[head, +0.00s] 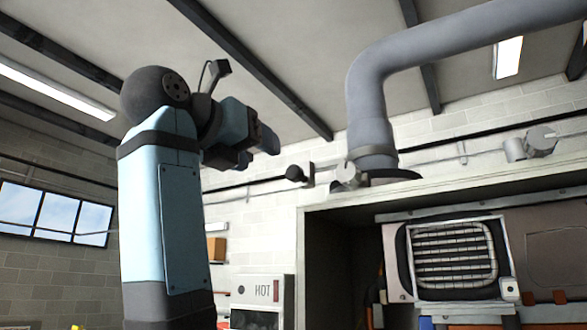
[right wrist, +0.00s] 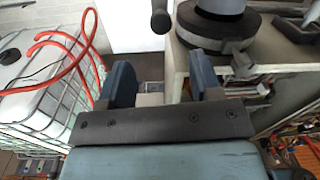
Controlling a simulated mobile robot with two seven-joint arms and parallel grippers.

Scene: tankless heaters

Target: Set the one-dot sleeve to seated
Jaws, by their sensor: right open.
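My right gripper (head: 257,149) is raised left of the big grey duct, in front of the wall in the head view. In the right wrist view its two dark blue fingers (right wrist: 164,82) stand apart with nothing held between them. I cannot make out a sleeve marked with one dot for certain. Light grey cylindrical fittings (head: 348,176) sit on the wall pipe beside the duct, with another fitting (head: 515,150) farther right; no dots are legible on them. A small white block (head: 508,289) with a dark spot sits below the grille. My left gripper is out of view.
The duct (head: 367,100) rises from the open cabinet's top (head: 430,190); its dark flange (right wrist: 200,28) is close right of the gripper. A caged white tank (right wrist: 30,75) with red hoses (right wrist: 75,45) is left.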

